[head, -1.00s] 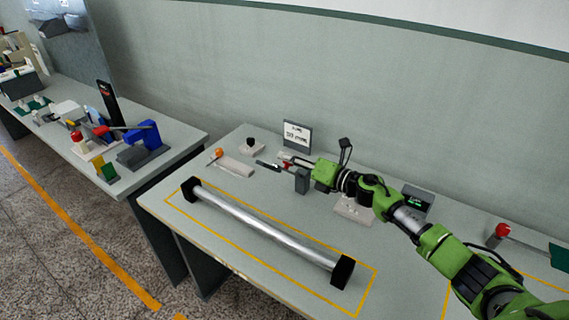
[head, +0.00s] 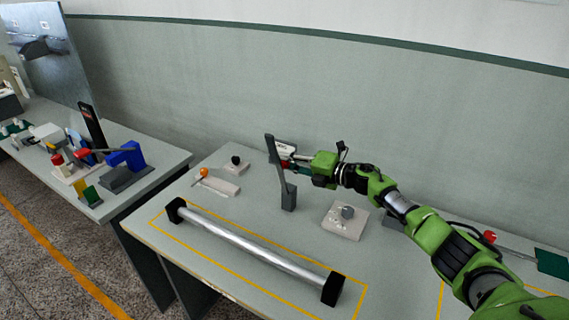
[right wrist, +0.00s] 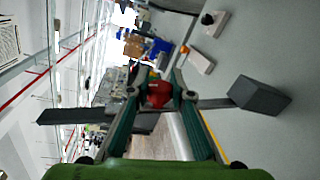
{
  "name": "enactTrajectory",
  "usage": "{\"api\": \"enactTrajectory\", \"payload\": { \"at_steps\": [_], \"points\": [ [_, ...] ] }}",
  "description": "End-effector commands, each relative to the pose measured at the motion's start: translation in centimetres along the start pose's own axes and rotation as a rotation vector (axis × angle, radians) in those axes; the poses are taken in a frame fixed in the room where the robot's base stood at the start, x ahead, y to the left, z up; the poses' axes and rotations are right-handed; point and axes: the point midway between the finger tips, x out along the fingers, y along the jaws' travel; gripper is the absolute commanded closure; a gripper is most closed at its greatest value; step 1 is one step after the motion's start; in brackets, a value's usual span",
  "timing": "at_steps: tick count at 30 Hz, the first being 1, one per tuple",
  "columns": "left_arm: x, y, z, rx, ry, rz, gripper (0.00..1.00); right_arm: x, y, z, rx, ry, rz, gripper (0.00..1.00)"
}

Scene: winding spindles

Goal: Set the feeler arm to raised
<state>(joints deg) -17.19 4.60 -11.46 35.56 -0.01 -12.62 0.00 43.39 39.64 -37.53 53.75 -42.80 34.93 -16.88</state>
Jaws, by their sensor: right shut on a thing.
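The feeler arm (head: 271,150) is a dark grey flat bar on a grey block (head: 289,197) near the back of the table. It stands steeply up from the block, leaning slightly left. My right gripper (head: 290,165) reaches in from the right and is shut on the arm's red knob, which shows between the fingers in the right wrist view (right wrist: 158,94). There the bar runs past the fingers on both sides, with the grey block (right wrist: 260,95) at its right end. My left gripper is not in view.
A metal roller with black ends (head: 250,247) lies in front, inside a yellow outline. An orange-knobbed lever (head: 204,172) and a black knob (head: 235,160) stand left. A grey knob on a pale base (head: 347,213) is to the right. A second table (head: 160,165) stands left.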

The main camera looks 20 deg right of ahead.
Motion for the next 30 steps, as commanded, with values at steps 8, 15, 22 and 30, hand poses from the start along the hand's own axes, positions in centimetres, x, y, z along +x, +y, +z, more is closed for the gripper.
{"api": "enactTrajectory", "payload": {
  "at_steps": [8, 15, 22, 30],
  "points": [
    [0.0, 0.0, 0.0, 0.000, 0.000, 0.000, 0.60, 0.0, 0.1, 0.1, -0.001, -0.002, 0.001, 1.00],
    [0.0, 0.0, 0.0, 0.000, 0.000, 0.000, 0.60, 0.0, 0.0, 0.0, -0.001, -0.001, 0.000, 0.61],
    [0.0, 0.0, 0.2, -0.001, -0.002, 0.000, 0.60, -0.2, -0.1, 0.0, -0.001, -0.001, -0.001, 0.61],
    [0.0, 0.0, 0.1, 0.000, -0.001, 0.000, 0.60, -4.1, -0.3, 0.1, -0.002, -0.002, -0.005, 0.61]
  ]
}}
